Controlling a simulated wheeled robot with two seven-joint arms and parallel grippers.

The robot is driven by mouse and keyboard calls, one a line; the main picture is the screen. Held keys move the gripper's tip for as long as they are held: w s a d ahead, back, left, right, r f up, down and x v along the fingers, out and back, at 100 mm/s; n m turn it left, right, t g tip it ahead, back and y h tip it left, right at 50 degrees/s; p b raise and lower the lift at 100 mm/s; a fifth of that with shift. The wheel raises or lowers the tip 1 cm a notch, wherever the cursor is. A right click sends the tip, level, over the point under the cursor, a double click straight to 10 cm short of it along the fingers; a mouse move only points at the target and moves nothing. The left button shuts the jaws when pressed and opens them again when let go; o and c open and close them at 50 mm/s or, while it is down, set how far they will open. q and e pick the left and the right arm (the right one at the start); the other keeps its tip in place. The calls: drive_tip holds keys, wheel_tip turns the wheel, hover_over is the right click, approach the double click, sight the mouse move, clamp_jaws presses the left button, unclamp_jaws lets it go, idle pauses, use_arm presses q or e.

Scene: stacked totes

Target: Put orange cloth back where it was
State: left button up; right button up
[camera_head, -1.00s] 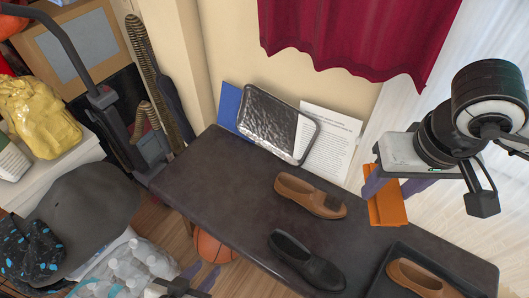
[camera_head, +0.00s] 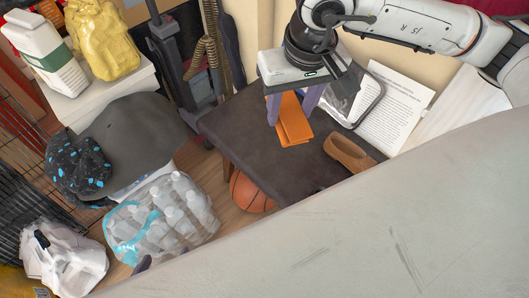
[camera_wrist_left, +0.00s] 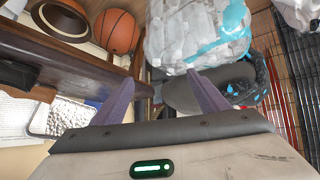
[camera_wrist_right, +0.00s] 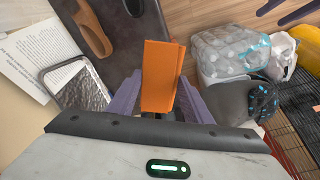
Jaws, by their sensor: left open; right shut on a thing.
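The right wrist view shows the cloth (camera_wrist_right: 158,75) between the two purple fingers. I cannot tell how high it is above the table. My left gripper (camera_wrist_left: 160,78) is open and empty in the left wrist view. In the head view only a purple fingertip of it shows at the bottom, beside the bottle pack; a large pale surface hides the lower right.
A brown shoe (camera_head: 348,153), a silver tray (camera_head: 365,98) and a printed sheet (camera_head: 395,108) are right of the cloth. A basketball (camera_head: 250,192) lies below the table. A dark grey seat-like thing (camera_head: 135,130), a dotted cap (camera_head: 75,165) and a bottle pack (camera_head: 163,220) are at left.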

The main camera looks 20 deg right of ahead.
drive_tip(key=w+d+f+m+g+b, duration=0.1)
drive_tip(key=w+f+m+b, duration=0.3)
drive_tip(key=f+b, duration=0.65)
drive_tip(key=w+d+f+m+g+b, duration=0.1)
drive_tip(key=w+f+m+b, duration=0.45)
drive_tip(key=f, duration=0.75)
drive_tip(key=n+b, duration=0.2)
drive_tip(key=b, duration=0.3)
approach(275, 165)
drive_tip(key=shift+m, duration=0.25)
wheel_tip(275, 165, down, 6)
drive_tip(key=shift+s+r, duration=0.15)
drive_tip(key=shift+r, duration=0.05)
use_arm(q)
drive_tip(key=w+d+f+m+h, duration=0.1)
drive_tip(key=w+d+f+h, duration=0.1)
drive_tip(key=d+f, duration=0.4)
wheel_tip(275, 165, down, 3)
drive_tip(key=shift+d+f+h, duration=0.1)
drive_tip(key=shift+d+h, duration=0.15)
drive_tip(key=shift+h, duration=0.35)
drive_tip(key=shift+w, duration=0.1)
use_arm(e)
drive_tip(key=shift+f, duration=0.1)
drive_tip(key=shift+f, duration=0.15)
drive_tip(key=o, duration=1.1)
drive_tip(key=shift+c, duration=0.2)
